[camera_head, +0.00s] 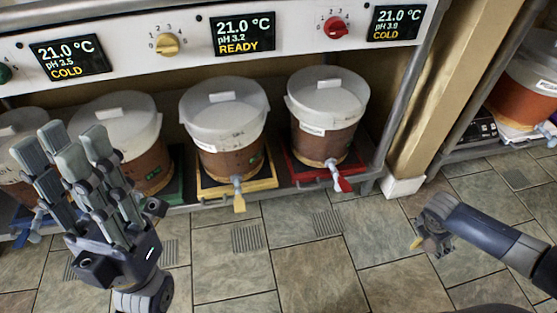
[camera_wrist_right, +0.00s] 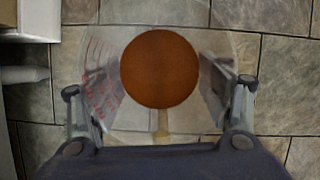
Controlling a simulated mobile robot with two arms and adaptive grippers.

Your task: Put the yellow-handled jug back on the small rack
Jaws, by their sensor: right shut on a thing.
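The clear jug (camera_wrist_right: 222,45) shows from above in the right wrist view, with red markings on its wall and a round surface of brown liquid inside. Its yellowish handle (camera_wrist_right: 162,125) points toward my palm. My right gripper (camera_wrist_right: 160,100) is shut on the jug, with a finger on each side. In the head view my right gripper (camera_head: 432,232) is over the tiled floor at right; a small yellow piece shows beside it and the jug is mostly hidden. My left gripper (camera_head: 64,150) is open and empty, fingers up, before the left buckets. I cannot make out the small rack.
Lidded buckets stand on a low shelf, including one on a yellow tray (camera_head: 262,178) and one on a red tray (camera_head: 300,176). Their taps (camera_head: 238,195) stick out forward. A post (camera_head: 424,100) stands right of the shelf. Another bucket (camera_head: 525,85) is far right. The middle floor is clear.

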